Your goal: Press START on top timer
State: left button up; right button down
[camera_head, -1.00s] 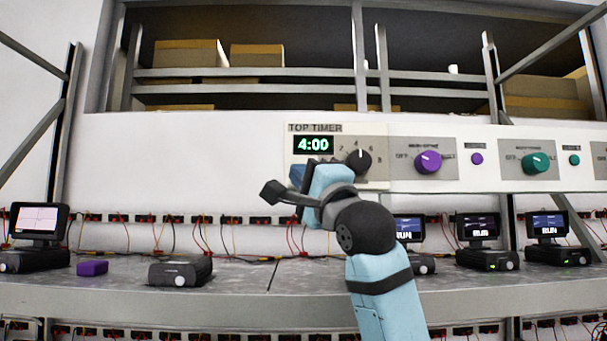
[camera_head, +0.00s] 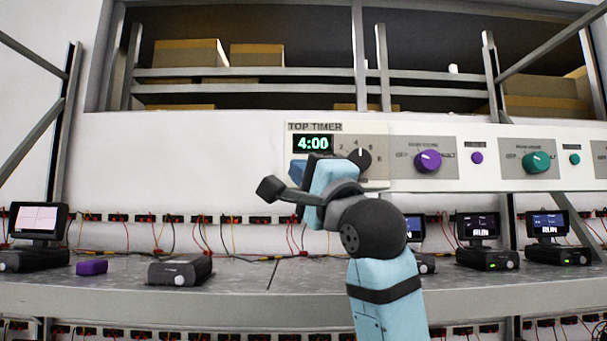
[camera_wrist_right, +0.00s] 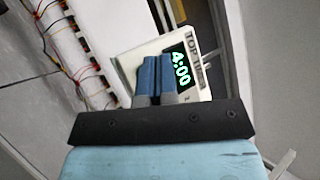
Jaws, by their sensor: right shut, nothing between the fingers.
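The top timer (camera_head: 376,181) is a cream panel on the white wall in the head view, with a "TOP TIMER" label, a green "4:00" display (camera_head: 313,144) and a black dial (camera_head: 358,160). My right gripper (camera_head: 299,170) is shut and empty in front of the panel's lower left part, just below the display. In the right wrist view its blue fingertips (camera_wrist_right: 155,68) are together beside the "4:00" display (camera_wrist_right: 181,70). The START button is not visible; the gripper and wrist cover that area. I cannot tell whether the fingertips touch the panel. My left gripper is not in view.
To the right on the panel strip are a purple knob (camera_head: 428,161) and a green knob (camera_head: 536,162). Below, a grey bench (camera_head: 240,275) holds several devices with screens, a black box (camera_head: 180,270) and a purple block (camera_head: 92,268). Cables hang along the wall.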

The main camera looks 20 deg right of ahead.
jog(key=s, duration=0.3)
jog(key=shift+a, duration=0.4)
dwell(0.5)
